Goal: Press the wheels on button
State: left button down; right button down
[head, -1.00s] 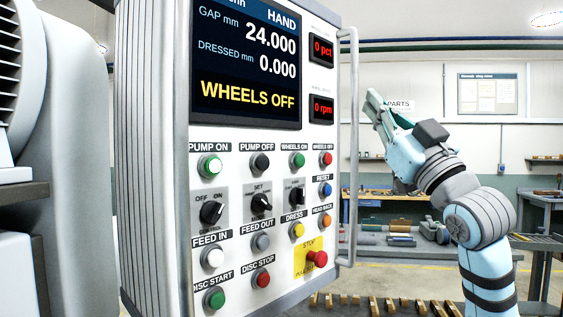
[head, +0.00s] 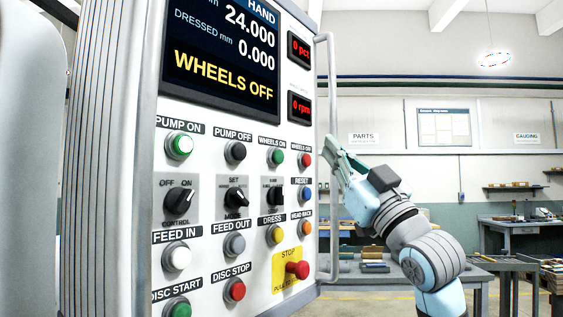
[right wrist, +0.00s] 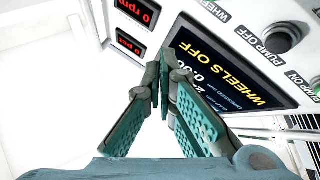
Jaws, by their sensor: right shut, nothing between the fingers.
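The control panel (head: 205,140) fills the left and middle of the head view. Its green wheels on button (head: 277,158) sits in the upper button row, between the black pump off button (head: 235,152) and the red wheels off button (head: 304,160). The screen (head: 222,62) reads WHEELS OFF. My left gripper is not in view.
A vertical handle (head: 332,90) runs along the panel's right edge, close to my right gripper. A red stop button (head: 297,269) projects from the lower panel. Rotary knobs (head: 275,195) lie below the upper button row. Workbenches stand farther back.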

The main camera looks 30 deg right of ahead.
aim_at(278, 157)
jog(key=w+a+p, duration=0.2)
jog(key=w+p, duration=0.3)
jog(key=w, duration=0.2)
jog(key=shift+w+a, duration=0.35)
jog(key=shift+w, duration=0.05)
dwell(1.2)
jog(key=shift+w+a+p, duration=0.15)
jog(key=shift+w+p, duration=0.35)
